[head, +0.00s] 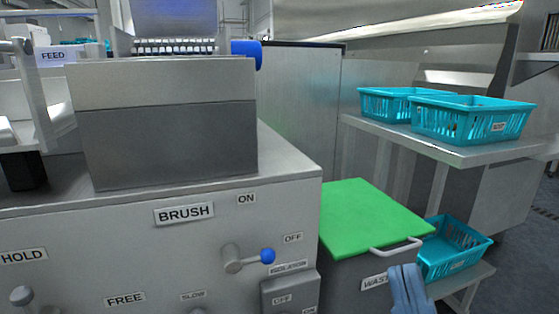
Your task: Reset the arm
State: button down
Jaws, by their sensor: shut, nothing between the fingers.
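My gripper (408,287) shows at the bottom edge of the head view, right of centre. Its two blue-grey fingers point up and are shut together with nothing between them. The rest of my arm is out of the frame. The gripper appears in front of the grey waste bin (345,275), just below the handle of its green lid (370,215). I cannot tell how far the fingers are from the bin.
A grey machine with a "BRUSH" label (184,213) and a blue-knobbed lever (250,257) fills the left. Two teal crates (400,103) (470,118) stand on a metal shelf (480,155) at right. Another teal crate (455,247) sits lower, beside the bin. Floor shows at far right.

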jog(key=s+d+f+m+g+h, duration=0.3)
jog(key=s+d+f+m+g, duration=0.25)
jog(key=s+f, duration=0.6)
jog(key=s+d+f+m+g+h, duration=0.2)
jog(key=s+d+f+m+g, duration=0.35)
jog(key=s+f, duration=0.55)
notch_tip(320, 180, up, 32)
jog(key=n+p, duration=0.1)
jog(key=p, duration=2.9)
jog(key=shift+d+f+g+p, duration=0.2)
jog(key=shift+g+p, duration=0.2)
jog(key=c, duration=1.8)
grip_release()
